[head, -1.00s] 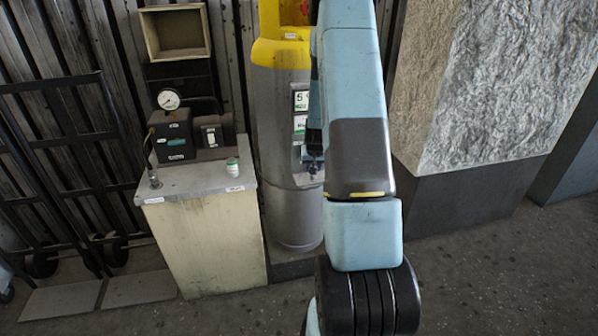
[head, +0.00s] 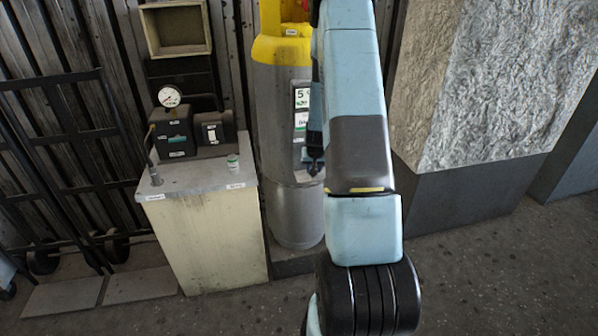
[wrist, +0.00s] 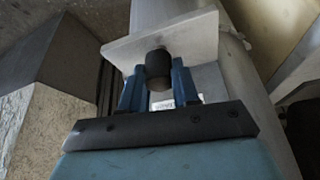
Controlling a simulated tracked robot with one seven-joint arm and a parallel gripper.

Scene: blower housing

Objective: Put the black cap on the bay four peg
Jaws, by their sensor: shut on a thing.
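The black cap (wrist: 158,68) shows in the wrist view as a dark cylinder between the two blue fingers of my gripper (wrist: 158,88). My gripper is shut on it. The cap is in front of a pale plate (wrist: 170,35) on a grey column, and its far end looks very close to the plate. I cannot tell whether it touches the plate or sits on a peg; no peg is clearly visible. In the head view my arm hides most of this spot, and only a dark bit of my gripper (head: 314,166) shows beside the grey housing (head: 290,215).
A black hand truck (head: 55,150) leans farther left. A rough stone block (head: 500,80) stands to the right.

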